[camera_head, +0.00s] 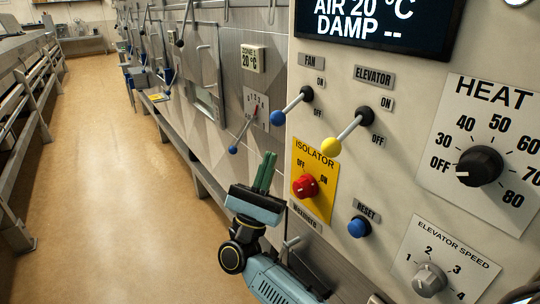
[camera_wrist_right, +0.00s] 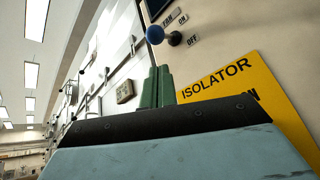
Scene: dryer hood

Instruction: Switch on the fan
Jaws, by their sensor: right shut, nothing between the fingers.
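The fan lever (camera_head: 292,105) has a metal rod with a blue ball at its end and a dark pivot on the control panel. It stands under the FAN label (camera_head: 310,61), with ON above and OFF below the pivot. The rod slants down and left from the pivot. My right gripper (camera_head: 265,170), with green fingers, is shut and empty, below and slightly left of the blue ball, apart from it. In the right wrist view the blue ball (camera_wrist_right: 155,34) shows just beyond the fingertips (camera_wrist_right: 157,72). My left gripper is not in view.
The yellow-balled elevator lever (camera_head: 331,147) is right of the fan lever. The red isolator knob (camera_head: 305,186) on a yellow plate and the blue reset button (camera_head: 359,227) are lower. A heat dial (camera_head: 480,166) is at right. Another blue-balled lever (camera_head: 234,149) is left. The floor aisle is clear.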

